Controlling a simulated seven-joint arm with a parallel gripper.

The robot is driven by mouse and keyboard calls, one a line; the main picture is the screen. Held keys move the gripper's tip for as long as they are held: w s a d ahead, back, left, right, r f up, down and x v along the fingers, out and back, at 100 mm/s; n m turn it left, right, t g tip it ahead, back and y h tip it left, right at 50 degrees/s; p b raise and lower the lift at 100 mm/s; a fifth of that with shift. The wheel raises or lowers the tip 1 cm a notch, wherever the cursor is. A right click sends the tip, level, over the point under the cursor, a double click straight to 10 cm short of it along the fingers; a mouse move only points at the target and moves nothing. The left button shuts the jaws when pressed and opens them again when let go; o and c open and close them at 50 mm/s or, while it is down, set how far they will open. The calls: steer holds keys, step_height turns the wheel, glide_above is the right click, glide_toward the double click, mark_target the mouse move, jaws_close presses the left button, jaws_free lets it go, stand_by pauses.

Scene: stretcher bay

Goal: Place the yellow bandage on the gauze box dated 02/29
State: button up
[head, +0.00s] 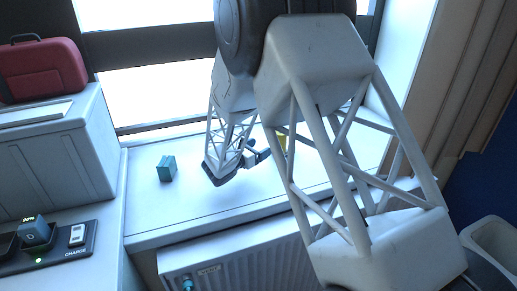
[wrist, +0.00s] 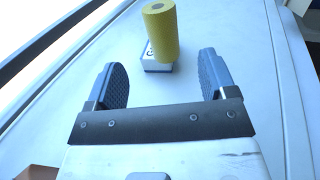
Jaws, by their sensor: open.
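The yellow bandage (wrist: 163,32) is a roll standing roughly upright ahead of my gripper in the wrist view. It appears to rest on a small white-and-grey box (wrist: 156,66) with a dark mark on its near face; no date can be read. In the head view only a yellow patch of the bandage (head: 282,142) shows, partly behind my arm. My gripper (wrist: 162,62) is open and empty, its fingers apart on either side of the line to the box. In the head view my gripper (head: 258,155) is just left of the yellow patch.
A small teal box (head: 167,169) stands on the white sill (head: 147,215), left of my gripper, with clear sill between. A charging dock (head: 70,250) and a red case (head: 42,70) are at the left. A radiator (head: 235,265) is below the sill, the window behind.

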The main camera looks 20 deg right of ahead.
steer(key=shift+r, duration=0.1)
steer(key=s+r+m+g+y, duration=0.35)
steer(key=s+r+m, duration=0.25)
steer(key=s, duration=0.5)
steer(key=s+r+m+g+y, duration=0.35)
steer(key=s+r+m, duration=0.25)
steer(key=s, duration=0.5)
steer(key=s+a+r+m+t+y, duration=0.1)
steer(key=s+a+m+y, duration=0.3)
steer(key=s, duration=0.7)
steer(key=s+a+r+m+t+y, duration=0.1)
steer(key=s+a+r+m+y, duration=0.2)
steer(key=s+a+m+y, duration=0.2)
steer(key=s+a+m, duration=0.1)
steer(key=s+a, duration=0.2)
steer(key=s, duration=0.2)
steer(key=shift+s+r+m+t+y, duration=0.25)
steer(key=shift+s+m+t+y, duration=0.05)
steer(key=shift+s+t, duration=0.1)
steer(key=shift+o, duration=0.4)
steer(key=shift+a, duration=0.1)
steer(key=shift+w, duration=0.15)
